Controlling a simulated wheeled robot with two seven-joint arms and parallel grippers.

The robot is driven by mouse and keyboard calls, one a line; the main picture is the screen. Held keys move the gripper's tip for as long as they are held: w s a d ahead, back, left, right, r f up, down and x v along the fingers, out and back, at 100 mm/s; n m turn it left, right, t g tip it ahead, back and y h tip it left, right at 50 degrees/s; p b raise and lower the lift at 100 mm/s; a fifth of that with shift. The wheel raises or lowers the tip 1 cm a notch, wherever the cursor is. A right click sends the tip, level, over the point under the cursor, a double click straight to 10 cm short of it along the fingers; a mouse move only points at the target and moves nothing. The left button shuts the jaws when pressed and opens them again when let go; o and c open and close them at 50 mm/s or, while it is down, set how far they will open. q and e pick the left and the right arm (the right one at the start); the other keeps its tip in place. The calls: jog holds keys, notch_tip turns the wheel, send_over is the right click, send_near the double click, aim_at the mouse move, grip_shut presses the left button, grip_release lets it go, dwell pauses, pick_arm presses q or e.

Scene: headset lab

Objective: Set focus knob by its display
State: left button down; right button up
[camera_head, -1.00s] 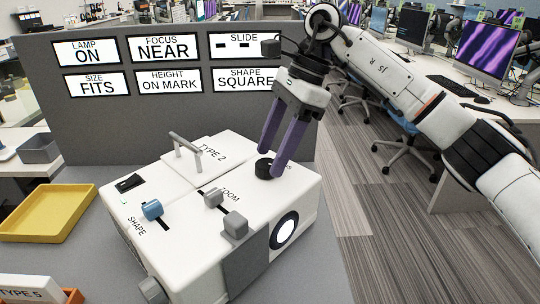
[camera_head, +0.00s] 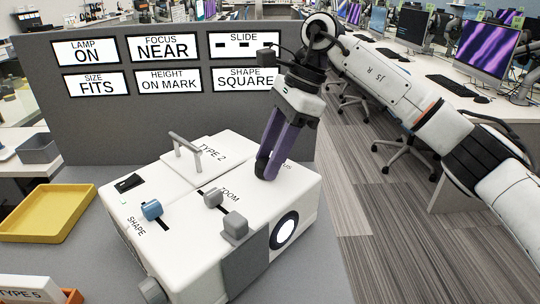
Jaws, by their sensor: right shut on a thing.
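The focus knob (camera_head: 262,167), small and black, sits on top of the white projector-like box (camera_head: 190,245), near its back right corner. My right gripper (camera_head: 267,172) comes down from above with purple fingers and is shut on the knob, which its fingers mostly hide. The focus display (camera_head: 163,47) on the grey panel reads "NEAR". My left gripper does not show.
A handle (camera_head: 187,144), zoom slider (camera_head: 213,197) and blue shape slider (camera_head: 151,209) stand on the box. A yellow tray (camera_head: 45,212) lies left.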

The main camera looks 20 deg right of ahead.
jog(key=m+t+b, duration=0.1)
jog(key=m, duration=0.2)
jog(key=shift+s, duration=0.15)
jog(key=shift+a+m+t+h+b, duration=0.15)
jog(key=shift+m+t+b, duration=0.2)
jog(key=shift+m, duration=0.6)
jog(key=shift+d+m+t+h+b, duration=0.15)
jog(key=shift+m+t, duration=0.3)
jog(key=shift+m, duration=0.5)
jog(key=shift+a, duration=0.1)
jog(key=o, duration=1)
jog(key=shift+r, duration=0.1)
jog(key=v, duration=1)
jog(key=shift+s+r, duration=0.15)
